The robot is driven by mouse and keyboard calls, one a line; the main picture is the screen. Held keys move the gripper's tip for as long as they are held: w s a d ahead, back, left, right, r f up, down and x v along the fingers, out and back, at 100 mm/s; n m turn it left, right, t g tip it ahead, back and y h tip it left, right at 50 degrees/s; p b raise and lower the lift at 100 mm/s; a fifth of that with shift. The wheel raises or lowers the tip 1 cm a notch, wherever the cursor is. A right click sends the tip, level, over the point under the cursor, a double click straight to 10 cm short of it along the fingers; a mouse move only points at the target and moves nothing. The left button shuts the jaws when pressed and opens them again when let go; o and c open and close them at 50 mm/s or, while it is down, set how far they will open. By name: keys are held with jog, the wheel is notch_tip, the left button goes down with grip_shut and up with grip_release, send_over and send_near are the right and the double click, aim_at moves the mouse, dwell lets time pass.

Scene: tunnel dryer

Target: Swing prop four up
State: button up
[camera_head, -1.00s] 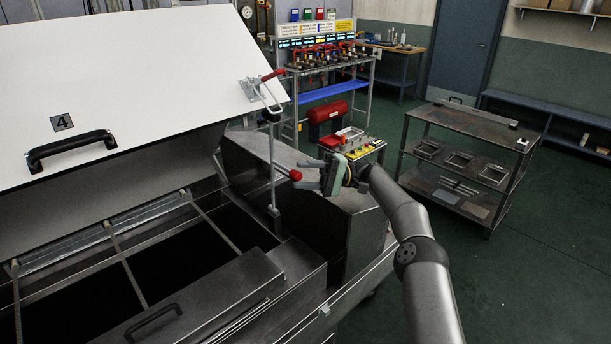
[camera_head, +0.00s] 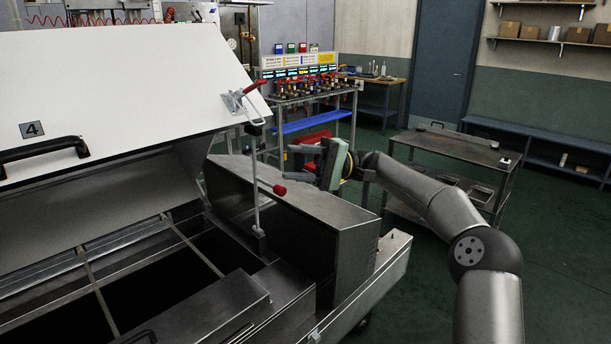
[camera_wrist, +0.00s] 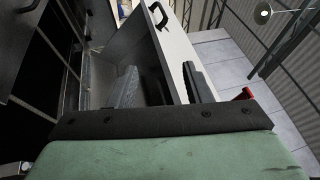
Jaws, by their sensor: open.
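The white lid marked 4 (camera_head: 110,90) stands raised over the open dryer. Prop four (camera_head: 256,170) is a thin metal rod standing nearly upright from the dryer's rim to the lid's side. A red knob (camera_head: 279,190) sticks out from its lower half. Its top is near a bracket with a red lever (camera_head: 253,87) on the lid's edge; I cannot tell if they are engaged. My gripper (camera_head: 300,159) is open and empty, right of the rod and above the red knob, apart from it. In the wrist view, my gripper's fingers (camera_wrist: 160,86) show in front of a white panel.
The steel housing (camera_head: 300,205) lies below my gripper. A black lid handle (camera_head: 45,153) is at left. A steel cart (camera_head: 455,150) stands behind my arm at right. A rack with a blue shelf (camera_head: 310,120) is behind.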

jog(key=s+d+r+b, duration=0.1)
jog(key=s+d+r, duration=0.1)
jog(key=s, duration=0.3)
jog(key=shift+s+b, duration=0.3)
jog(key=shift+b, duration=0.1)
jog(key=shift+r, duration=0.1)
jog(key=s+a+f+m+t+h, duration=0.2)
jog(key=s+a+f+h, duration=0.3)
jog(key=f, duration=0.4)
jog(key=s+d+f+m+t+h, duration=0.25)
jog(key=s+f+h, duration=0.35)
jog(key=f, duration=0.4)
jog(key=s+d+f+t+h, duration=0.2)
jog(key=s+d+f, duration=0.3)
jog(key=s+d, duration=0.4)
jog(key=s+d+f+t+h, duration=0.3)
jog(key=s+d+f+h, duration=0.2)
jog(key=s+d, duration=0.4)
jog(key=d, duration=0.4)
jog(key=shift+f, duration=0.35)
